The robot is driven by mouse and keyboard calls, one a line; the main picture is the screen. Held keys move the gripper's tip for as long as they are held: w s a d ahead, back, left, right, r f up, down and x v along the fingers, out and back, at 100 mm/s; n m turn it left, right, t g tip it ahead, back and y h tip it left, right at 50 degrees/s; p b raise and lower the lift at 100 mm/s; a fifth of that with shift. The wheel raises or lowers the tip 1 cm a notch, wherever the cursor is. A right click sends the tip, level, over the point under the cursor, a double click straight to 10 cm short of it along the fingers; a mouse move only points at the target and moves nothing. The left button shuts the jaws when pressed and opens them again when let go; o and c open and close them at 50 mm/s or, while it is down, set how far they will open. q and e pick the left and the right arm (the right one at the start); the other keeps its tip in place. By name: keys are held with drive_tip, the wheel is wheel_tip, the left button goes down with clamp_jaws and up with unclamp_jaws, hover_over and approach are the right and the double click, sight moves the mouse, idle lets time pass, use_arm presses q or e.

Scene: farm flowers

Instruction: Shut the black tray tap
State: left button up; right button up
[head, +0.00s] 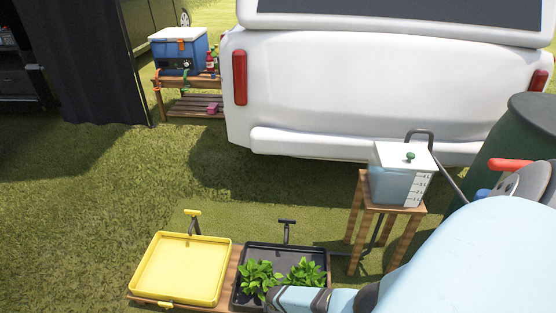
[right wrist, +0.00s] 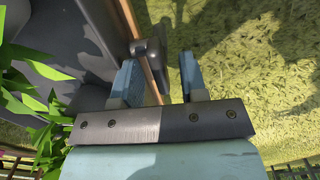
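The black tray (head: 283,249) stands on a low wooden bench, with leafy green plants (head: 259,277) in it. A black T-shaped tap (head: 286,224) rises at its back edge. In the right wrist view the tray's dark wall (right wrist: 80,50) is at the left, and a dark handle-like piece (right wrist: 148,52) sits at the bench edge. My right gripper (right wrist: 159,65) is open, its two blue fingers on either side of that piece; I cannot tell if either touches it. In the head view my right arm hides the tray's front right part. My left gripper is out of view.
A yellow tray (head: 180,268) with its own yellow tap (head: 192,214) stands left of the black tray. A clear water tank (head: 397,185) on a wooden stand (head: 365,220) is at the right. A white vehicle (head: 340,95) stands behind, with open grass between.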

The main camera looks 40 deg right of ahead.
use_arm(q)
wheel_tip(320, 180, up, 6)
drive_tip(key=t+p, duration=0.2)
drive_tip(key=p, duration=0.3)
use_arm(e)
wheel_tip(320, 180, up, 7)
drive_tip(key=shift+r, duration=0.1)
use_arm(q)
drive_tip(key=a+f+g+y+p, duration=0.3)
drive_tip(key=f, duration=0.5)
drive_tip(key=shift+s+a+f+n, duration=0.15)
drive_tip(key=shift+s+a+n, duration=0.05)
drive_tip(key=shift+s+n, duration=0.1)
use_arm(e)
wheel_tip(320, 180, up, 6)
drive_tip(key=shift+r, duration=0.2)
